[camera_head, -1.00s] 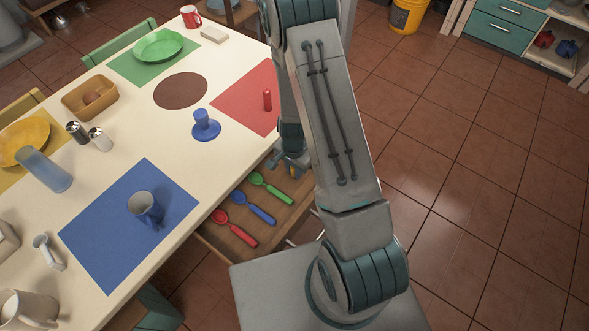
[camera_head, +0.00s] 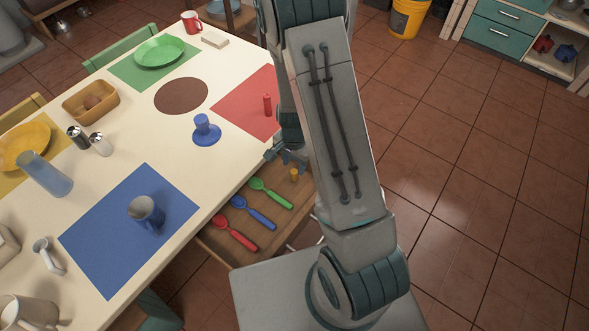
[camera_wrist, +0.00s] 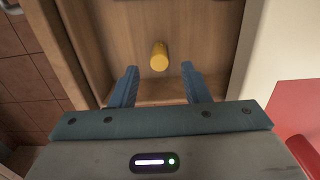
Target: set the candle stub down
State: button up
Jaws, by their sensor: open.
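The yellow candle stub (camera_head: 294,174) stands upright in the open wooden drawer (camera_head: 236,244), to the right of the spoons. In the wrist view the stub (camera_wrist: 159,56) is on the drawer floor, beyond my fingertips and centred between them. My gripper (camera_head: 284,157) is just up and left of the stub in the head view, near the table edge. In the wrist view its two blue fingers (camera_wrist: 159,67) are spread apart with nothing between them. It does not touch the stub.
Green (camera_head: 271,194), blue (camera_head: 253,211) and red (camera_head: 234,233) spoons lie in the drawer. A red cylinder (camera_head: 267,105) stands on the red mat (camera_head: 235,108) close by. A blue candle holder (camera_head: 204,130) stands near the table edge.

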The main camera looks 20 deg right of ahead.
notch_tip(320, 180, up, 6)
jog(key=r, duration=0.1)
notch_tip(320, 180, up, 12)
jog(key=r+n+t+y, duration=0.1)
jog(key=n, duration=0.4)
send_over(294, 171)
jog(key=s+a, duration=0.2)
jog(key=s, duration=0.3)
jog(key=s+d+r+n+t+h, duration=0.1)
jog(key=s+r+n, duration=0.4)
jog(key=s+r, duration=0.4)
jog(key=shift+s+n+t, duration=0.25)
jog(key=shift+n+t, duration=0.05)
jog(key=shift+t, duration=0.1)
jog(key=shift+d, duration=0.15)
